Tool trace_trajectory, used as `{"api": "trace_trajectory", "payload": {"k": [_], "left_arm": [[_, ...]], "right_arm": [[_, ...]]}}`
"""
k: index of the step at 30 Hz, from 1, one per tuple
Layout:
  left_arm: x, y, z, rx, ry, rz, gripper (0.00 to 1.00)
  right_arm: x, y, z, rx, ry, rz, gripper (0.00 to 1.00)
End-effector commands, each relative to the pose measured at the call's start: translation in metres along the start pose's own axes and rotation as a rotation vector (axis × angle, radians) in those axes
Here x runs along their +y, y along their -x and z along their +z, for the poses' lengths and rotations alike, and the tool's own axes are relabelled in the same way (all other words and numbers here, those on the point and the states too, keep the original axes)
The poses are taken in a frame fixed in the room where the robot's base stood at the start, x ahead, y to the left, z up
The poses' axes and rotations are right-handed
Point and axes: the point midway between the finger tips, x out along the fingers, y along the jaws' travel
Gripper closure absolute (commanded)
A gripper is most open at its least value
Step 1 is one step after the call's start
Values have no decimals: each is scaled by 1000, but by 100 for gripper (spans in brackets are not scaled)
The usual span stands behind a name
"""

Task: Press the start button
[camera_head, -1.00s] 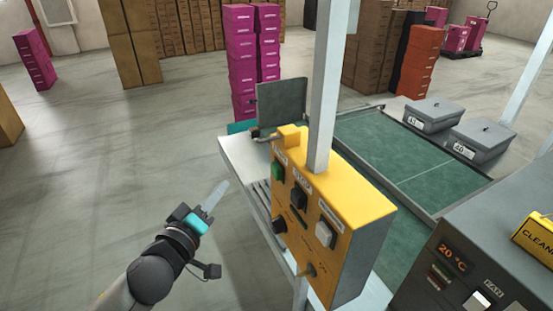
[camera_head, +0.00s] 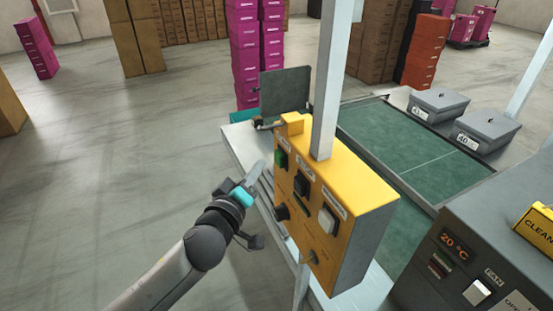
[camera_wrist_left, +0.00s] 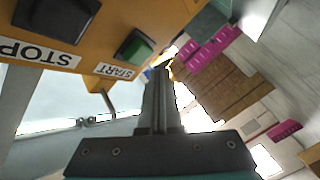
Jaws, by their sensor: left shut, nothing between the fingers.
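The green start button (camera_head: 282,158) is at the upper left of the yellow control box (camera_head: 360,205), on its front face. In the left wrist view the start button (camera_wrist_left: 135,46) stands out from the panel, with the START label beside it. My left gripper (camera_head: 259,168) is shut and empty, its fingers pointing at the panel just left of the button. In the left wrist view the fingertips (camera_wrist_left: 160,74) appear close to the button's edge; I cannot tell whether they touch it. My right gripper is not in view.
The dark stop button (camera_head: 301,184) and a white button (camera_head: 327,221) share the panel, with knobs below. A light post (camera_head: 330,80) rises by the box. A green conveyor (camera_head: 400,150) lies behind. Open floor (camera_head: 130,170) is at the left.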

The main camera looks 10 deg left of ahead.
Motion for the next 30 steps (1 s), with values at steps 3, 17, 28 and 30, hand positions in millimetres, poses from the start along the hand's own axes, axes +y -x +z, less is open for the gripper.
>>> {"api": "trace_trajectory", "payload": {"k": [3, 17, 28, 30], "left_arm": [[4, -5, 4, -1, 2, 1, 100], [6, -8, 6, -2, 0, 1, 100], [6, -8, 6, -2, 0, 1, 100], [6, -8, 6, -2, 0, 1, 100]], "right_arm": [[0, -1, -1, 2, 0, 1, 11], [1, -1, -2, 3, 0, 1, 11], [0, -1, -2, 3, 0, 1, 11], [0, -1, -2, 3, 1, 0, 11]]}}
